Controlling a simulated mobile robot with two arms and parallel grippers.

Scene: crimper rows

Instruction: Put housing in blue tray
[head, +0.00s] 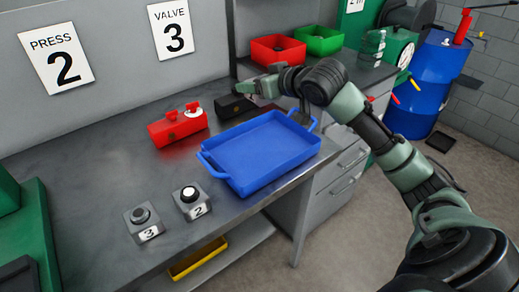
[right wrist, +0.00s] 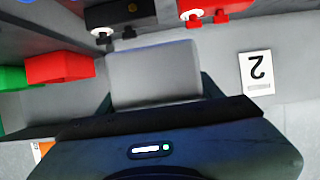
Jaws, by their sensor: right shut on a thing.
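The blue tray (head: 262,183) lies empty on the grey bench, near its front right edge. My right gripper (head: 252,87) is beyond the tray's far side, above the back of the bench. In the right wrist view my right gripper (right wrist: 155,95) is shut on a light grey block, which looks like the housing (right wrist: 153,72). In the head view the held block is hard to make out against the gripper. My left gripper is not in view.
A red unit (head: 170,131) and a black unit (head: 232,107) stand behind the tray. Red (head: 278,58) and green (head: 322,46) bins stand at the back right. Two button boxes (head: 145,232) (head: 191,208) sit at the front left. The bench's left middle is clear.

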